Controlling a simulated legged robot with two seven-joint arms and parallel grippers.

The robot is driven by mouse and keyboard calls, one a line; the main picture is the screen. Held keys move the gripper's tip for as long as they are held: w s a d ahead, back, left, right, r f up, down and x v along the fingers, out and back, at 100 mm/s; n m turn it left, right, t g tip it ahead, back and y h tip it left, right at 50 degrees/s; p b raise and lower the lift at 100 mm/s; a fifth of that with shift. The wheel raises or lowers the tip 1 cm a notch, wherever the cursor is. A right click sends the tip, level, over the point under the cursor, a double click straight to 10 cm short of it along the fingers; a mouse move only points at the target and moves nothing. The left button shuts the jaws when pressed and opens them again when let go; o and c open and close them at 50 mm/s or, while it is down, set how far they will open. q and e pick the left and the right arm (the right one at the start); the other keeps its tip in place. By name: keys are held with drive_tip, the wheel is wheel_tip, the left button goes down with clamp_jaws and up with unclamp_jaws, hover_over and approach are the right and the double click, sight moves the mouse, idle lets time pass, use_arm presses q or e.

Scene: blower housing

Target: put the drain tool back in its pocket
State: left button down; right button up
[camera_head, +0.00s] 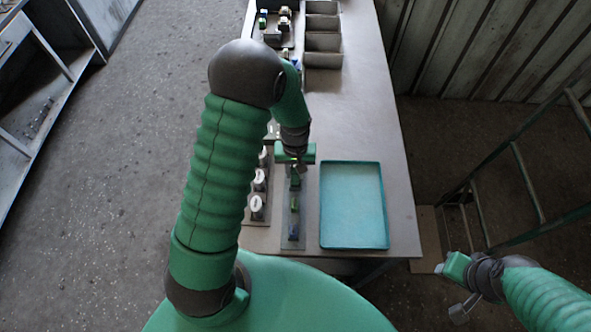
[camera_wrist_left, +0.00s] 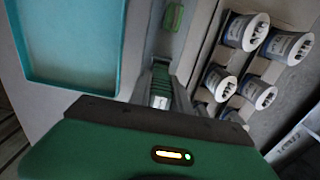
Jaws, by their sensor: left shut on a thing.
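My left gripper (camera_head: 296,168) points down over the narrow grey pocket strip (camera_head: 286,222), left of the teal tray. It is shut on a small dark green piece, which I take to be the drain tool (camera_head: 296,182). In the left wrist view the drain tool (camera_wrist_left: 160,78) shows between the fingers, over the strip. The fingers hide part of it, and I cannot tell whether its lower end is inside a pocket. My right gripper (camera_head: 457,288) hangs off the table at lower right, apart from everything; its jaw opening is unclear.
The shallow teal tray (camera_head: 354,163) lies right of the strip, near the table's front edge. White-topped cylinders (camera_head: 258,205) stand in a holder to the left. Another green piece (camera_head: 295,217) and a blue piece (camera_head: 293,232) sit in the strip. Grey bins (camera_head: 322,42) stand farther back.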

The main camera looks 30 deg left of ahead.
use_arm(q)
drive_tip(key=shift+f+b, duration=0.65)
drive_tip(key=shift+f, duration=0.4)
drive_tip(key=c, duration=1.1)
unclamp_jaws()
drive_tip(key=shift+r, duration=0.1)
wheel_tip(320, 180, up, 16)
drive_tip(key=shift+w+r+b, duration=0.1)
drive_tip(key=shift+r+b, duration=0.15)
drive_tip(key=shift+b, duration=0.5)
